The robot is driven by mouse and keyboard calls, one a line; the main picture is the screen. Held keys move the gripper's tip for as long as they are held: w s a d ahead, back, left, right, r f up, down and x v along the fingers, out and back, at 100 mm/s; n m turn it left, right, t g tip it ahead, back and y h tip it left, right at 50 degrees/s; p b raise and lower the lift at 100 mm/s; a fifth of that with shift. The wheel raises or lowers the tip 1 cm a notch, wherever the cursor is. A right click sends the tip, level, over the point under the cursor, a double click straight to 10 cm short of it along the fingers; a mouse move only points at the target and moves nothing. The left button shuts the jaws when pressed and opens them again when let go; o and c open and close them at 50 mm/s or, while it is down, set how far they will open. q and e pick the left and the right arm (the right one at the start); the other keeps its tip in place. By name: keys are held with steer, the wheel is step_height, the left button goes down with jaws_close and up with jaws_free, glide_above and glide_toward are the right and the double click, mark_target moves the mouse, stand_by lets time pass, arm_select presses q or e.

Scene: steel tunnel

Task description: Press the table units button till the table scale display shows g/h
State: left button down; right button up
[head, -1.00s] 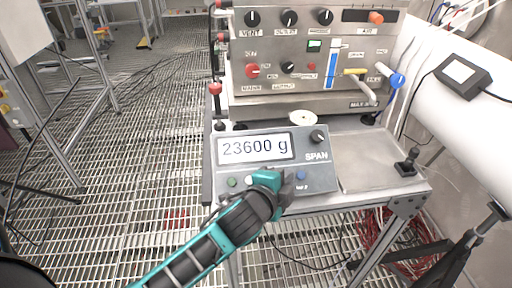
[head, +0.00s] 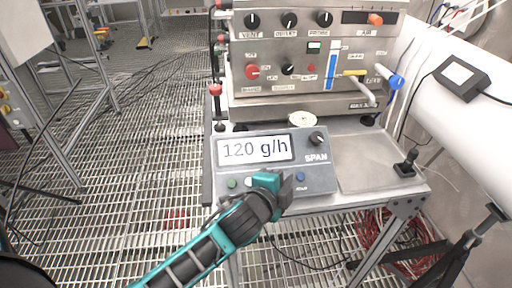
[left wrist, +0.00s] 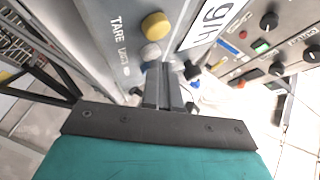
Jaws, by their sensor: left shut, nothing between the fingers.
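The table scale (head: 325,180) is a grey box with a white display (head: 254,149) that reads "120 g/h". Part of the display (left wrist: 212,22), with "g/h", also shows in the left wrist view. In that view a yellow button (left wrist: 155,26) sits by the word TARE, and a whitish button (left wrist: 150,52) sits by a smaller label, probably the units one. My left gripper (head: 283,186) is shut and empty, over the scale's front panel. Its fingertips (left wrist: 166,68) are close to the whitish button; I cannot tell whether they touch it. My right gripper is out of view.
A black SPAN knob (head: 317,138) is beside the display. Behind stands a steel control panel (head: 270,75) with knobs and valves. A bare steel plate (head: 370,165) lies right of the scale.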

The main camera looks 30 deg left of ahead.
arm_select(q)
steer(key=shift+s+r, duration=0.1)
steer(key=shift+r, duration=0.1)
steer(key=shift+d, duration=0.1)
step_height(320, 180, up, 5)
steer(key=s+d+p, duration=0.2)
steer(key=s, duration=0.1)
stand_by(0.4)
steer(key=shift+f, duration=0.15)
stand_by(0.5)
steer(key=s+a+f+n+g+h, duration=0.1)
steer(key=s+a+f+n+g, duration=0.2)
steer(key=s+f+n, duration=1)
step_height(320, 180, down, 4)
steer(key=shift+s+a+r, duration=0.15)
steer(key=shift+s+a, duration=0.45)
steer(key=shift+a, duration=0.25)
